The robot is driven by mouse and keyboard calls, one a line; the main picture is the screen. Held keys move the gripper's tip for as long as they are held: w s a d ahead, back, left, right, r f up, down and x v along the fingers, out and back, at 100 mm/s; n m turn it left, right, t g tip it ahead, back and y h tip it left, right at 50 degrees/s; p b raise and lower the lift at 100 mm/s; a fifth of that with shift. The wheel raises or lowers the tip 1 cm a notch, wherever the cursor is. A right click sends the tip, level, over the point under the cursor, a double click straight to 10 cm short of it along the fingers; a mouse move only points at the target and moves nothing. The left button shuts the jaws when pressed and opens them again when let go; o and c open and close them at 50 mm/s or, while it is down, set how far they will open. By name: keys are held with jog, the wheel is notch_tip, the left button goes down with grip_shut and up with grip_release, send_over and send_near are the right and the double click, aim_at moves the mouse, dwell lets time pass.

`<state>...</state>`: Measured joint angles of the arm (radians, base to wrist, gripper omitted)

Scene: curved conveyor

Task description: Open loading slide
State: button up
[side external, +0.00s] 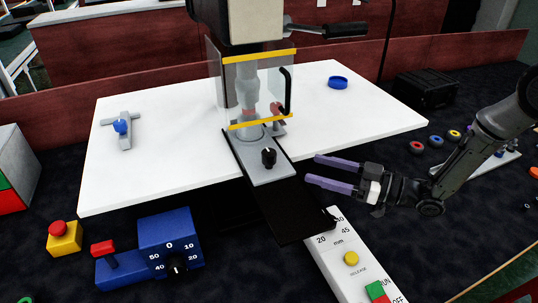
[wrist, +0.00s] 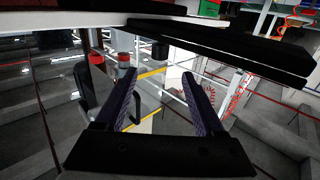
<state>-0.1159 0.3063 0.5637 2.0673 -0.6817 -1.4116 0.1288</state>
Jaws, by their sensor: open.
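The loading slide is a grey plate (side external: 258,170) with an upright black knob (side external: 268,158). It lies at the near end of the clear guard, on a black track (side external: 290,212) that sticks out past the white table's front edge. Much of the track is bare. My gripper (side external: 311,169) is open and empty, its two purple fingers pointing left towards the knob from the right, apart from it. In the wrist view the knob (wrist: 160,51) hangs upside down beyond the gap between my fingertips (wrist: 158,78). The slide's far end is hidden behind the guard.
The clear guard (side external: 262,124) with yellow bands and a black handle (side external: 287,92) stands behind the slide. A white control panel (side external: 336,240) lies near the track's front end. A blue dial box (side external: 170,242) is at left. A blue ring (side external: 338,82) lies on the white table (side external: 170,170).

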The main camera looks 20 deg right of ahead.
aim_at(269, 156)
jog(key=x, duration=1.2)
jog(key=shift+w+a, duration=0.15)
jog(key=shift+w, duration=0.05)
grip_shut()
dwell(1.0)
